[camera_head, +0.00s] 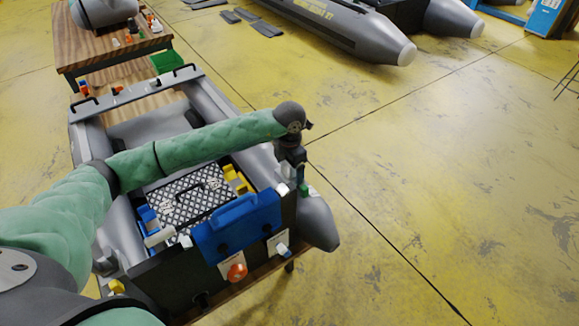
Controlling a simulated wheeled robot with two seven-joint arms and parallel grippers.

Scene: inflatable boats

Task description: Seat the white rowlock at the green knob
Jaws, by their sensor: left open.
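My left arm reaches across the grey inflatable boat, and my left gripper (300,172) points down over the right tube near the transom corner. A small green knob (304,189) shows just below its fingertips. A small white part (283,188) sits beside the gripper on the left; I cannot tell whether it is the rowlock or whether the fingers touch it. The gripper hides part of this spot, and the finger gap is too small to make out. My right gripper is not in view.
The boat (318,222) rests on a wooden table. A blue bracket (240,226) sits on its dark transom, with an orange knob (236,272) below. A checkered board (180,200) lies inside. Another table (90,50) stands behind. The yellow floor at right is clear.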

